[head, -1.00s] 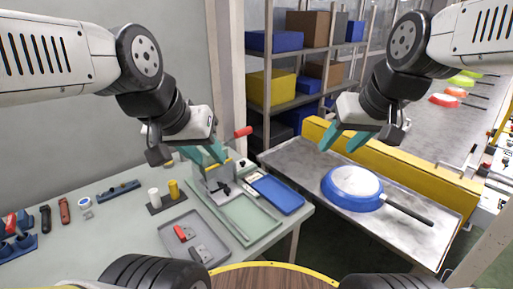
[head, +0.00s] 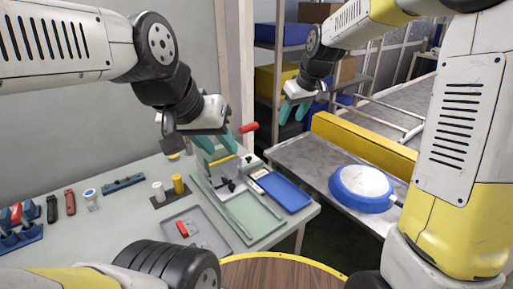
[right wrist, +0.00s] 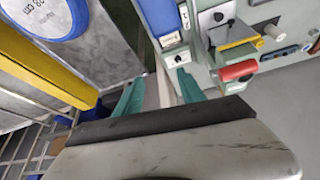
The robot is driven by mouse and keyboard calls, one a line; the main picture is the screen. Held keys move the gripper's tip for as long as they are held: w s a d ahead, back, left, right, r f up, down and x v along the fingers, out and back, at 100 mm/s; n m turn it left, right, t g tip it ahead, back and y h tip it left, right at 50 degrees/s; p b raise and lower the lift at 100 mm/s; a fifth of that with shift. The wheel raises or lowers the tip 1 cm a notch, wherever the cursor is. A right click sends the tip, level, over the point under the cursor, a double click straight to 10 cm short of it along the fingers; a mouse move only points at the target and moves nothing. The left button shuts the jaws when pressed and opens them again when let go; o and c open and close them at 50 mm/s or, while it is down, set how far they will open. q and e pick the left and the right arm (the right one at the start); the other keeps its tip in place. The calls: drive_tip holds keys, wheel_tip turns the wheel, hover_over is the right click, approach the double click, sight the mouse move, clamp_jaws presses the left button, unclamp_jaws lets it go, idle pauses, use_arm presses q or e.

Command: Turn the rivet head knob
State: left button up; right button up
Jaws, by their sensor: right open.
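A small bench press (head: 222,172) stands on the left table with a red knob (head: 249,127) sticking out at its upper right. The red knob also shows in the right wrist view (right wrist: 238,71), to the right of my right fingers. My left gripper (head: 213,141) is at the top of the press, left of the red knob; its finger gap is unclear. My right gripper (head: 293,113) is open and empty, right of the red knob and apart from it. Its spread teal fingers show in the right wrist view (right wrist: 157,90). I cannot tell whether any other knob is hidden behind my left gripper.
A blue tray (head: 280,192) and a grey tray (head: 170,225) lie on the table near the press. A blue pan (head: 360,190) rests on the metal table at right, beside a yellow rail (head: 365,143). Shelves with bins (head: 280,80) stand behind.

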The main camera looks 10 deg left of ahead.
drive_tip(key=w+a+f+n, duration=0.2)
drive_tip(key=w+a+f, duration=0.55)
drive_tip(key=f, duration=0.25)
drive_tip(key=n+g, duration=0.1)
approach(249, 157)
drive_tip(key=shift+y, duration=0.3)
drive_tip(key=x, duration=0.8)
drive_tip(key=shift+d, duration=0.25)
drive_tip(key=shift+c, duration=0.2)
clamp_jaws()
